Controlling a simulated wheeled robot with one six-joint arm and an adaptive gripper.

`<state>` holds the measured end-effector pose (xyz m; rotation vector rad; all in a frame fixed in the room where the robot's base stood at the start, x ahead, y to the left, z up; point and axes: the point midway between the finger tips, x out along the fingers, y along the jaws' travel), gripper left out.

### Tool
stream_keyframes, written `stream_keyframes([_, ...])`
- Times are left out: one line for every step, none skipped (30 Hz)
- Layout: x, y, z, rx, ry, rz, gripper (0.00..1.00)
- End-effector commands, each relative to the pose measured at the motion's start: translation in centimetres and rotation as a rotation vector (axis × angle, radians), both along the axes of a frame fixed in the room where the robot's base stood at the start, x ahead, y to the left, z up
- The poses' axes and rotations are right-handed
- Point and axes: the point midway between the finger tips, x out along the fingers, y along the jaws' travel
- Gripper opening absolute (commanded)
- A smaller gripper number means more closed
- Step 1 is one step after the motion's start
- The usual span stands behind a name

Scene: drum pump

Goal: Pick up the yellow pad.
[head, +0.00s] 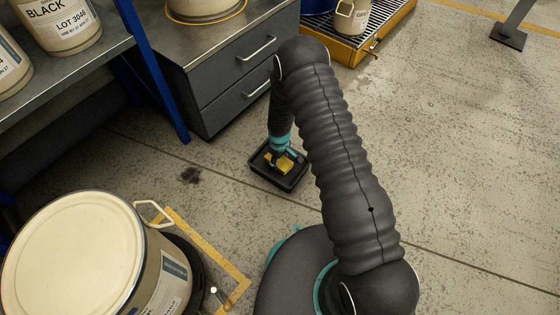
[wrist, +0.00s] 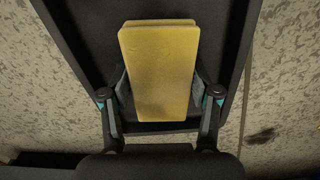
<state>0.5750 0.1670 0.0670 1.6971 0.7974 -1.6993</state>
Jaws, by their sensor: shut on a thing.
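The yellow pad (wrist: 158,72) is a flat rectangular block, seen large in the middle of the wrist view. It also shows small in the head view (head: 287,164), inside the black tray (head: 291,184) on the floor. My gripper (wrist: 160,90) has one finger on each long side of the pad and is shut on it. In the head view my gripper (head: 283,157) reaches down into the tray. I cannot tell whether the pad touches the tray floor.
A grey drawer cabinet (head: 232,85) stands behind and left of the tray. A large cream drum (head: 80,255) stands at the lower left. A blue-legged shelf (head: 165,90) holds tubs at the upper left. Open concrete floor lies to the right.

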Motion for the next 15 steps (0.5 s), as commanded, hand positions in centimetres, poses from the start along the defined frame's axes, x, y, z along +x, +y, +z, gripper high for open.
stream_keyframes([0.0, 0.0, 0.2, 0.001, -0.001, 0.000, 0.38])
stream_keyframes([0.0, 0.0, 0.4, 0.000, -0.001, 0.000, 0.38])
stream_keyframes([0.1, 0.0, 0.7, 0.000, -0.001, 0.000, 0.38])
stream_keyframes([0.1, 0.0, 1.0, 0.001, -0.002, 0.000, 0.38])
stream_keyframes([0.1, 0.0, 1.3, 0.001, -0.002, 0.000, 0.38])
stream_keyframes([0.1, 0.0, 1.8, 0.000, -0.001, 0.000, 0.38])
stream_keyframes([0.1, 0.0, 2.3, 0.000, -0.001, 0.000, 0.38])
stream_keyframes([0.1, 0.1, 2.9, 0.002, -0.003, 0.000, 0.38])
stream_keyframes([0.2, 0.1, 3.7, 0.002, -0.004, 0.000, 0.38])
stream_keyframes([0.1, 0.1, 4.3, 0.002, -0.004, 0.000, 0.38])
stream_keyframes([-0.3, -0.5, 4.7, 0.001, -0.001, -0.002, 0.38])
stream_keyframes([-1.0, -1.4, 5.2, 0.000, 0.001, -0.003, 0.38])
stream_keyframes([-1.5, -1.9, 5.6, 0.001, 0.001, -0.003, 0.38])
stream_keyframes([-1.9, -2.4, 6.0, 0.001, 0.001, -0.004, 0.38])
stream_keyframes([-2.5, -3.2, 6.6, 0.000, 0.000, -0.004, 0.38])
